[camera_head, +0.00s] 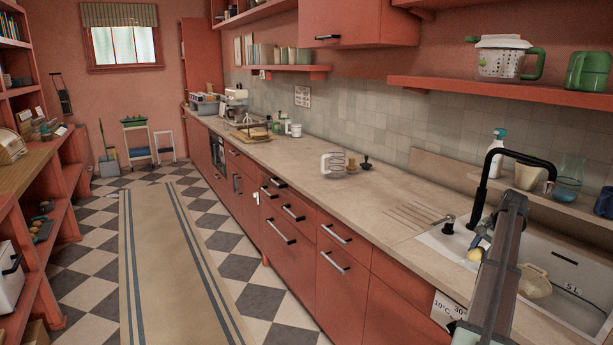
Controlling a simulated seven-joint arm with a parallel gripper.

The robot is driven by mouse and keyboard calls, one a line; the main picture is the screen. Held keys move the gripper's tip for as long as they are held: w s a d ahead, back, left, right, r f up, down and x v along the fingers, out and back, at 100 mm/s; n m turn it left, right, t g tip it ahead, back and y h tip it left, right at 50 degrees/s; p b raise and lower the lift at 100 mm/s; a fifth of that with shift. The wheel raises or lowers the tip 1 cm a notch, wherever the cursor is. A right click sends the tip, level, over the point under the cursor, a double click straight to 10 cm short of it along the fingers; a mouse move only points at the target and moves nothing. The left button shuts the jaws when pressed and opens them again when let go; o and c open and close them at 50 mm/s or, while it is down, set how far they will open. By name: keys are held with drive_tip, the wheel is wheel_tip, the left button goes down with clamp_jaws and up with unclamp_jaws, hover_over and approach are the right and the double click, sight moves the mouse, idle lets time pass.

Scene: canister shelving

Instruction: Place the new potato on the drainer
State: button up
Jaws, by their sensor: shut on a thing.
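The new potato looks like a small yellow lump (474,255) at the left edge of the sink, in the head view. My gripper (478,245) shows small and partly hidden behind my arm; it is shut on the potato, over the left part of the sink. The finger contact is too small to see clearly. The drainer (412,215) is the grooved patch of worktop to the left of the sink; its grooves are bare. The potato is apart from the grooves, to their right and nearer the camera.
A black tap (485,190) arches just behind my gripper. The white sink (560,248) holds a cream bowl-like thing (535,284). A small dark-topped item (448,225) stands between drainer and sink.

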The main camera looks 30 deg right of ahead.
drive_tip(key=w+a, duration=0.2)
drive_tip(key=a, duration=0.2)
drive_tip(key=w+a+r+n, duration=0.1)
drive_tip(key=w+a, duration=0.1)
drive_tip(key=a, duration=0.2)
drive_tip(key=w+a+n, duration=0.1)
drive_tip(key=w+a, duration=0.1)
drive_tip(key=a, duration=0.2)
drive_tip(key=shift+w+a+r+y, duration=0.1)
drive_tip(key=shift+a+r+y, duration=0.25)
drive_tip(key=shift+a+y, duration=0.05)
drive_tip(key=w+a+f+n+g+y, duration=0.1)
drive_tip(key=w+a+f+n, duration=0.15)
drive_tip(key=w+a, duration=0.85)
drive_tip(key=w+a+f+n, duration=0.2)
drive_tip(key=a+n, duration=0.2)
drive_tip(key=a, duration=1.5)
drive_tip(key=w+a+f+n+g+y, duration=0.15)
drive_tip(key=w+a+n, duration=0.4)
drive_tip(key=a, duration=0.85)
drive_tip(key=a+f+n, duration=0.3)
drive_tip(key=a, duration=1.7)
drive_tip(key=s+f, duration=0.7)
drive_tip(key=f, duration=0.2)
drive_tip(key=shift+s+g, duration=0.3)
drive_tip(key=shift+g, duration=0.05)
